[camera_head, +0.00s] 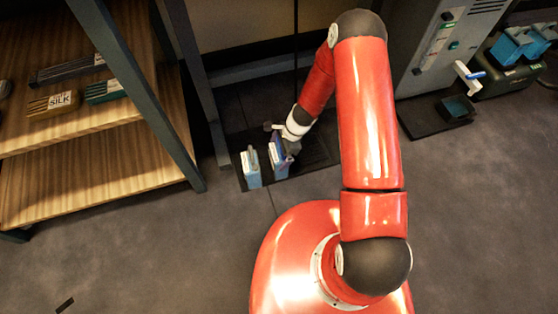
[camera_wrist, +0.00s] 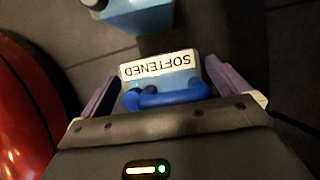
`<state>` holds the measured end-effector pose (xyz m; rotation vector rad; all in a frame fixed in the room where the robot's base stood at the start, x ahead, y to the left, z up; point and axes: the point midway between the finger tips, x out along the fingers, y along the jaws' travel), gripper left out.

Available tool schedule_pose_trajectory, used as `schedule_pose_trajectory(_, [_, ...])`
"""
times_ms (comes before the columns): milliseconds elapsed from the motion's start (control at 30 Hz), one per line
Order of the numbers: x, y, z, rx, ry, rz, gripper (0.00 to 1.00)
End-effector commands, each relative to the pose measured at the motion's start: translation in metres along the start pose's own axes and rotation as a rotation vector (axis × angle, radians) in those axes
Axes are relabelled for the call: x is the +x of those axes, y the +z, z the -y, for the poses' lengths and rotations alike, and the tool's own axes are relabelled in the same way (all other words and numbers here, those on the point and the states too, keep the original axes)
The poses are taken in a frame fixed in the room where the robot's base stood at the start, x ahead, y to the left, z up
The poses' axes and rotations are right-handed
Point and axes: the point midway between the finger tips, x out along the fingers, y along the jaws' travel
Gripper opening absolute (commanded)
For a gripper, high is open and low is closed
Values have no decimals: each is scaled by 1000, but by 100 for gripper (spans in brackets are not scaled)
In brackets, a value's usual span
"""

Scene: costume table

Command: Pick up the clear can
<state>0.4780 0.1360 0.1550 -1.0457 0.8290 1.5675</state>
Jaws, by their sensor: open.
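A blue can (camera_wrist: 185,80) with a blue handle and a white label reading SOFTENED is between my gripper's (camera_wrist: 161,74) two purple fingers in the wrist view. The fingers are open, one on each side of it; I cannot tell whether they touch it. In the head view the same can (camera_head: 277,161) stands on a dark mat on the floor, with my gripper (camera_head: 283,143) over its top. A second light blue can (camera_head: 251,168) stands just left of it, and shows at the top of the wrist view (camera_wrist: 138,17). I read no label saying clear on any can.
A wooden shelf (camera_head: 95,165) with a dark metal post (camera_head: 140,90) stands at the left. A grey machine (camera_head: 435,50) stands at the back right, with a dark tray (camera_head: 420,122) before it. More blue containers (camera_head: 510,45) sit at the far right. The front floor is mostly clear.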

Motion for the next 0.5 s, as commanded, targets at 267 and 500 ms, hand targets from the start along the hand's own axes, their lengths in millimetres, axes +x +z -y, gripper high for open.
schedule_pose_trajectory(267, [4, 0, 0, 0, -1, -1, 100])
schedule_pose_trajectory(500, [4, 0, 0, 0, -1, -1, 71])
